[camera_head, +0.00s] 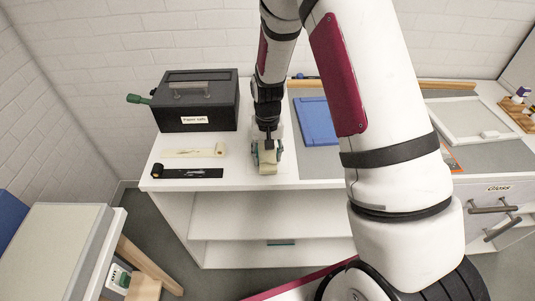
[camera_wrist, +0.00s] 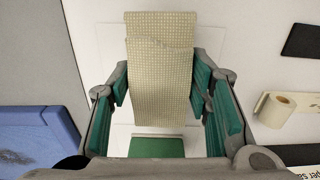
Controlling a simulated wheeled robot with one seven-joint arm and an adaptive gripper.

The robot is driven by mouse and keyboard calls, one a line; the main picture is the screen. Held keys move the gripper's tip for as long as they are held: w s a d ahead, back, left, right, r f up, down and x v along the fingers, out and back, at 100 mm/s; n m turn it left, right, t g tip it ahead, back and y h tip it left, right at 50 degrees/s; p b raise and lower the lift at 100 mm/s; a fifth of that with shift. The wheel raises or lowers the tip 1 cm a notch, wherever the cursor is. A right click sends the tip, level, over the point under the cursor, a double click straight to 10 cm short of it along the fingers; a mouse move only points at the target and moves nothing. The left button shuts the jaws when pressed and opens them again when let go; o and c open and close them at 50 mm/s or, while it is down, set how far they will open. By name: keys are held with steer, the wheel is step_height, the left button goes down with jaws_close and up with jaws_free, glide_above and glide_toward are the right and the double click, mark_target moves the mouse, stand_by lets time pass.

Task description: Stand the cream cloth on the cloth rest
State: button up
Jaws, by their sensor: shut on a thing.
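The cream cloth (camera_head: 269,169) is a folded, waffle-textured piece in my gripper (camera_head: 267,151). In the wrist view the cloth (camera_wrist: 162,80) lies between the green-padded fingers of my gripper (camera_wrist: 160,95), which are shut on its sides. Beneath it is a pale square plate (camera_wrist: 112,62) on the white worktop. A green pad (camera_wrist: 156,147) shows just below the cloth in the wrist view. I cannot tell for sure whether the plate or pad is the cloth rest, or whether the cloth touches it.
A black paper safe (camera_head: 195,115) stands left of my gripper. A cream roll (camera_head: 220,150) and a black roll (camera_head: 158,171) lie in front of it. A blue flat item (camera_head: 316,122) lies to the right on a grey mat. The worktop's front edge is close by.

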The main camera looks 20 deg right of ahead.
steer(key=shift+f, duration=0.65)
stand_by(1.0)
steer(key=o, duration=1.1)
steer(key=shift+r, duration=0.2)
steer(key=shift+r+p, duration=0.85)
steer(key=shift+r, duration=3)
steer(key=shift+r, duration=0.1)
steer(key=shift+r, duration=0.3)
step_height(320, 180, up, 11)
